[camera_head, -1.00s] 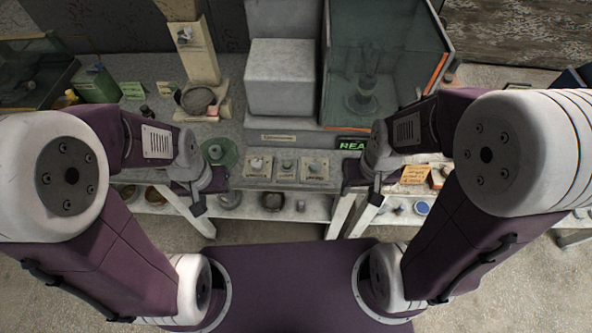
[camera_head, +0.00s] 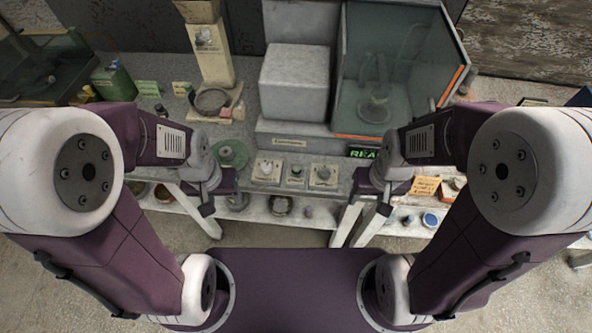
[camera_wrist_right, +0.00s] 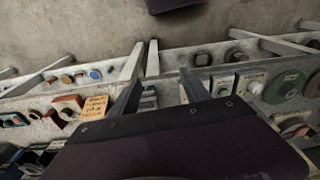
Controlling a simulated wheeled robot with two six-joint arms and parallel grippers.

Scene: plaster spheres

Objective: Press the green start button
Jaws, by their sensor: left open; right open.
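Three small square button panels stand in a row on the bench front: a left one (camera_head: 267,170), a middle one (camera_head: 296,174) and a right one (camera_head: 323,175). Their knobs look grey; I cannot make out a green one. Two of the panels also seem to show in the right wrist view, right of the fingers. My left gripper (camera_head: 218,200) is open and empty, low and left of the panels. My right gripper (camera_head: 373,198) is open and empty, low and right of them. Its two fingers show apart in the right wrist view (camera_wrist_right: 160,82).
A dark display with green letters (camera_head: 362,152) sits right of the panels, below a glass case (camera_head: 400,70). A grey block (camera_head: 293,82) stands behind. A green disc (camera_head: 232,154) lies left. An orange note (camera_head: 425,186) is at right. A lower shelf (camera_head: 330,214) holds small objects.

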